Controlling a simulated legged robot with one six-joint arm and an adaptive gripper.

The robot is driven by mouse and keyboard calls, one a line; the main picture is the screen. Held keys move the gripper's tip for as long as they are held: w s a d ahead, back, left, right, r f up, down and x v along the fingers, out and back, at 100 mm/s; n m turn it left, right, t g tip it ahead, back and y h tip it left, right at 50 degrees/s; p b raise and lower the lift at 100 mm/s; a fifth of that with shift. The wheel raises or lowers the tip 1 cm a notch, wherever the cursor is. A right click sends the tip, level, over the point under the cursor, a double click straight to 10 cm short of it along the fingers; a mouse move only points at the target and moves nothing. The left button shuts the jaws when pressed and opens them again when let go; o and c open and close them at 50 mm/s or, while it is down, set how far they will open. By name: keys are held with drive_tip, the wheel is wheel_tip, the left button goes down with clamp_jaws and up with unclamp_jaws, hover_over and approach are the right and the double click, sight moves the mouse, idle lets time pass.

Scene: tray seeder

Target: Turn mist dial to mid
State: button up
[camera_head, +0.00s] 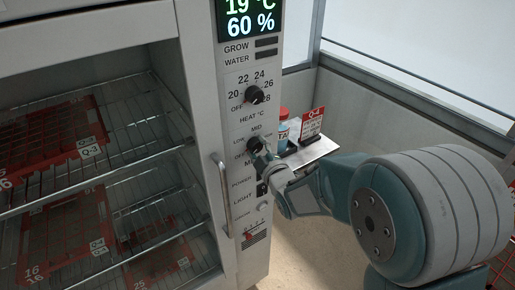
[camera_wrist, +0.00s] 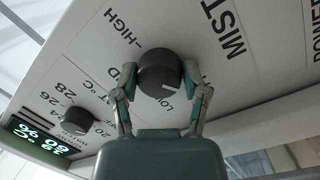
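The mist dial (camera_wrist: 160,72) is a round black knob with a short white mark on the front panel. In the wrist view the mark points to the lower right, near the LOW lettering and away from HIGH. My left finger covers most of the MID label there. My gripper (camera_wrist: 160,73) has one finger on each side of the knob, and both fingertips appear to touch its sides. In the head view the mist dial (camera_head: 255,145) sits below the heat dial, partly hidden by my gripper (camera_head: 262,156), with the MID label just above it.
The heat dial (camera_head: 256,95) is above, below the display (camera_head: 250,20). The light switch (camera_head: 262,189) and a vertical door handle (camera_head: 222,195) are below and left.

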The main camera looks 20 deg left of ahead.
drive_tip(key=shift+f+m, duration=0.1)
drive_tip(key=shift+m, duration=0.3)
drive_tip(key=m+g, duration=0.1)
drive_tip(key=m, duration=0.4)
drive_tip(key=shift+s+a+m, duration=0.1)
drive_tip(key=shift+m, duration=0.2)
drive_tip(key=m+g, duration=0.1)
drive_tip(key=m, duration=0.5)
drive_tip(key=m+g, duration=0.1)
drive_tip(key=m, duration=0.3)
drive_tip(key=m+y, duration=0.1)
drive_tip(key=m, duration=0.1)
drive_tip(key=shift+r+m+g, duration=0.2)
drive_tip(key=shift+m+g, duration=0.1)
drive_tip(key=m+y, duration=0.1)
drive_tip(key=m, duration=0.4)
drive_tip(key=shift+m+g, duration=0.3)
drive_tip(key=shift+m, duration=0.1)
drive_tip(key=o, duration=1.2)
drive_tip(key=shift+w, duration=0.2)
drive_tip(key=shift+c, duration=0.2)
